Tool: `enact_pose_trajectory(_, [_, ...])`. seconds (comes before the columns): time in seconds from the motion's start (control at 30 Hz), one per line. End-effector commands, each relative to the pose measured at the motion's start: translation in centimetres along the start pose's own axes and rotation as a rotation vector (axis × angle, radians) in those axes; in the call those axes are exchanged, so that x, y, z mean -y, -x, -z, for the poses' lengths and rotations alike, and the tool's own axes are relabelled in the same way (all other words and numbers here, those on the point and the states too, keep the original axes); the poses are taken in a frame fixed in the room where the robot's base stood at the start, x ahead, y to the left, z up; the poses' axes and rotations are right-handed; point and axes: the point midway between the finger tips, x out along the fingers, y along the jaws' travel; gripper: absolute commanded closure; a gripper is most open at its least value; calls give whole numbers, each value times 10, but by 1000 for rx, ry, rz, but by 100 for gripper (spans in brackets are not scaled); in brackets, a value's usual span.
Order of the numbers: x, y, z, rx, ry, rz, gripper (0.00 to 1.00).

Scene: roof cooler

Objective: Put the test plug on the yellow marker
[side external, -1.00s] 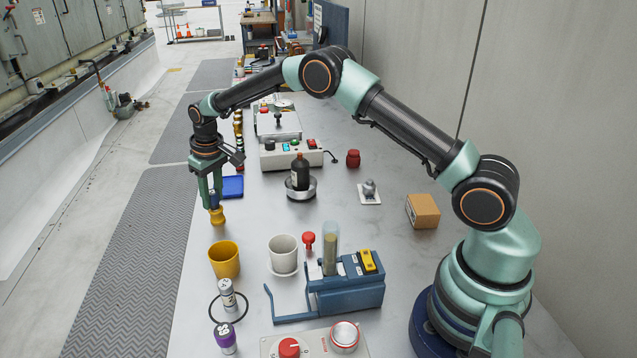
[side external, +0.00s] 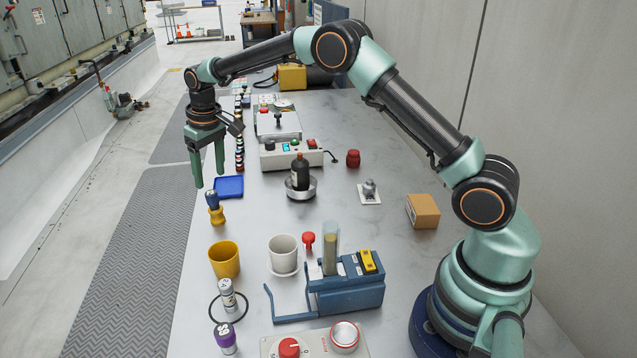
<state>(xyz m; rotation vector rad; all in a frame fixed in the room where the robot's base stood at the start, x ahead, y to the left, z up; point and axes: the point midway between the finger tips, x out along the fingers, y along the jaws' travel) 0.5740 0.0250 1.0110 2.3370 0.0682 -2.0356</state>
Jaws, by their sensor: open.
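What looks like the test plug (side external: 212,199), a small dark blue piece, stands upright on a yellow waisted piece (side external: 217,216) that appears to be the yellow marker. They are near the left edge of the table, just in front of the blue tray. The two touch, but I cannot tell how well the plug is seated. My gripper (side external: 207,179) is open and empty, above and slightly behind the plug, fingers pointing down and clear of it.
A blue tray (side external: 229,187) lies just behind the plug. A yellow cup (side external: 224,260), a white cup (side external: 283,254) and a blue fixture (side external: 345,296) stand in front. A dark bottle (side external: 300,173) sits in a metal dish to the right.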

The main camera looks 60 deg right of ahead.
Motion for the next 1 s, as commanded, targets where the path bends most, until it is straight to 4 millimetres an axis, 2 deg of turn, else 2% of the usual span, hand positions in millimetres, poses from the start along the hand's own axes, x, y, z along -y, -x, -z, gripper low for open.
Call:
enact_pose_trajectory(0.1, [0,24,1,-5,0,0,34])
enact_pose_trajectory(0.47, [-1,60,-3,-11,-2,0,34])
enact_pose_trajectory(0.57, [-2,81,-12,-32,-5,-1,34])
enact_pose_trajectory(0.67, [-4,109,-29,-64,-11,-2,34])
enact_pose_trajectory(0.8, [-6,143,-60,-111,-19,-4,34])
enact_pose_trajectory(1.0, [-7,177,-114,-178,-30,-7,34])
